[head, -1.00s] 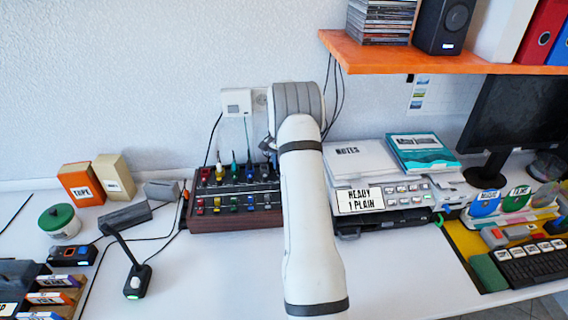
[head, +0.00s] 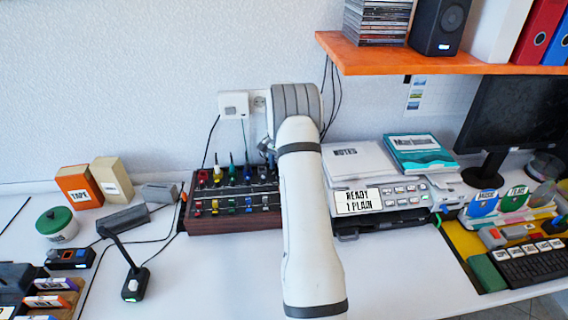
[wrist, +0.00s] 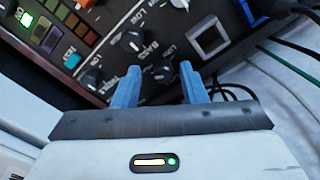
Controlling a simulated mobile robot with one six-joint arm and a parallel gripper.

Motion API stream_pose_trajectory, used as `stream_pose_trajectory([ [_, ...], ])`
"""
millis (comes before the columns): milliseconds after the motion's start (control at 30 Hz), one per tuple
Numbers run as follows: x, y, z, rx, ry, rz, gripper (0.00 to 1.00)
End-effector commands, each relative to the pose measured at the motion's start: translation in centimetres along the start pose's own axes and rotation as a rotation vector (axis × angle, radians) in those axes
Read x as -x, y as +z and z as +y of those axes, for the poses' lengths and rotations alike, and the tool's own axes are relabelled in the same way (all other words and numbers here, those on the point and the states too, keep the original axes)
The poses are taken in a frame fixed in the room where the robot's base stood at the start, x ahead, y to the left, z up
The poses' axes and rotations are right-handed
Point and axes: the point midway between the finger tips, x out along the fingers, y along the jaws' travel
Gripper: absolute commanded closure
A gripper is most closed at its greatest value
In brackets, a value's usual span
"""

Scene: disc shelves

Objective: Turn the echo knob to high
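In the wrist view a dark control panel (wrist: 112,62) fills the top, with several black knobs. One knob (wrist: 162,72) shows between my fingertips, another (wrist: 135,40) is above it, and a third (wrist: 93,77) is to the left. Their small labels are tilted and too unclear for me to tell which knob is echo. My gripper (wrist: 160,67) is open, its two blue fingers pointing at the panel. I cannot tell whether they touch it. In the head view my arm hides the gripper and the panel area behind it.
The wrist view shows a square button (wrist: 209,40) right of the knobs and cables at right. In the head view a wood-sided mixer (head: 235,225) stands left of my arm and a printer-like device (head: 410,190) right of it. An orange shelf (head: 440,62) overhangs at upper right.

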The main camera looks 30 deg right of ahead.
Motion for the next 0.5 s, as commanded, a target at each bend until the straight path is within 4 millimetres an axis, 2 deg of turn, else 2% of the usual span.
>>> stream_pose_trajectory([
  [267, 0.2, 0.1, -0.2, 0.002, -0.001, -0.001, 0.60],
  [500, 2.6, 0.2, -0.3, 0.004, -0.002, 0.001, 0.60],
])
